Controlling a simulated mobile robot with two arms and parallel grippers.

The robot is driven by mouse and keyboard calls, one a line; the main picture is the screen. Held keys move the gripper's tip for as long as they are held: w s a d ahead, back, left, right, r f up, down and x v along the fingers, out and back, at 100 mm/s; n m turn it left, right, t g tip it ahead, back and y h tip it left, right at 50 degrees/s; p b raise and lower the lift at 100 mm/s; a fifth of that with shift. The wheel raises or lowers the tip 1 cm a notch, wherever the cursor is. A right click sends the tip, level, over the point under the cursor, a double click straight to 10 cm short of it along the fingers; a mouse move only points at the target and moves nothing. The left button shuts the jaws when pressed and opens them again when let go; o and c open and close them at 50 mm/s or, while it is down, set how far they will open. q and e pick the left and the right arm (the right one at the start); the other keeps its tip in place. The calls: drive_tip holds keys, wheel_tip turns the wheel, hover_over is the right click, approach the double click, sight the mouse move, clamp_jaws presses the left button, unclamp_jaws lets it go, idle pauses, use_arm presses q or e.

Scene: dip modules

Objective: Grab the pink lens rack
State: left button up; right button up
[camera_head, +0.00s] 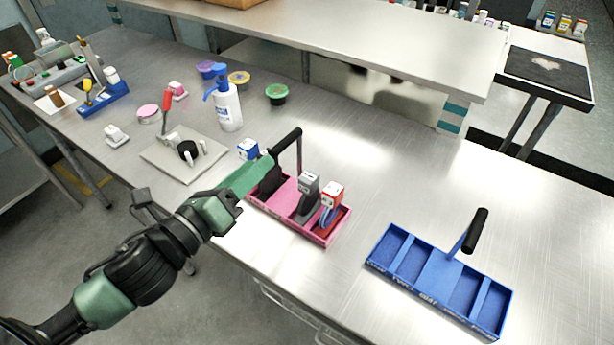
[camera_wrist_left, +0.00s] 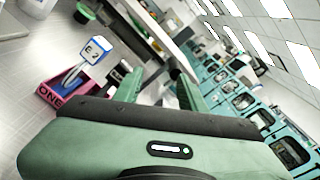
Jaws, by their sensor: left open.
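The pink lens rack (camera_head: 318,237) stands on the steel table, with a black bar handle (camera_head: 286,141) on a post above it. It holds a blue-and-white topped piece (camera_head: 248,149), a grey piece (camera_head: 307,188) and a red-and-white topped piece (camera_head: 332,195). My left gripper (camera_head: 266,170) is open at the rack's left part, beside the handle, and hides some of the rack. In the left wrist view, a pink end marked ONE (camera_wrist_left: 50,97) and the blue-and-white piece (camera_wrist_left: 92,48) lie left of the open fingers (camera_wrist_left: 160,88). My right gripper is not in view.
An empty blue rack (camera_head: 405,283) with a black handle stands to the right. A white pump bottle (camera_head: 228,108) and a grey plate with a black knob (camera_head: 165,158) stand behind left. A raised shelf (camera_head: 370,45) runs along the back. The table between the racks is clear.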

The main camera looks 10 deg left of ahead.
sight(298, 133)
use_arm(q)
drive_tip(key=shift+m+h, duration=0.3)
drive_tip(key=shift+m, duration=0.3)
drive_tip(key=w+d+p, duration=0.1)
drive_tip(key=w, duration=0.1)
drive_tip(key=w+d+r+p, duration=0.1)
drive_tip(key=w, duration=0.1)
drive_tip(key=w+d+p, duration=0.1)
drive_tip(key=w+d, duration=0.1)
drive_tip(key=shift+w+d+r, duration=0.1)
drive_tip(key=shift+w+r, duration=0.15)
drive_tip(key=shift+r, duration=0.05)
drive_tip(key=shift+w+d+f+p, duration=0.1)
drive_tip(key=shift+w+d+p, duration=0.1)
drive_tip(key=shift+p, duration=0.1)
drive_tip(key=shift+a, duration=0.1)
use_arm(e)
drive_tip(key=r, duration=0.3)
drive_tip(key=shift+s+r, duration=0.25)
use_arm(q)
drive_tip(key=shift+s, duration=0.1)
clamp_jaws()
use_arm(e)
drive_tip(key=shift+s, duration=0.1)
use_arm(q)
drive_tip(key=shift+f, duration=0.2)
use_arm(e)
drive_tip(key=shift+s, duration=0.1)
use_arm(q)
drive_tip(key=shift+r, duration=0.1)
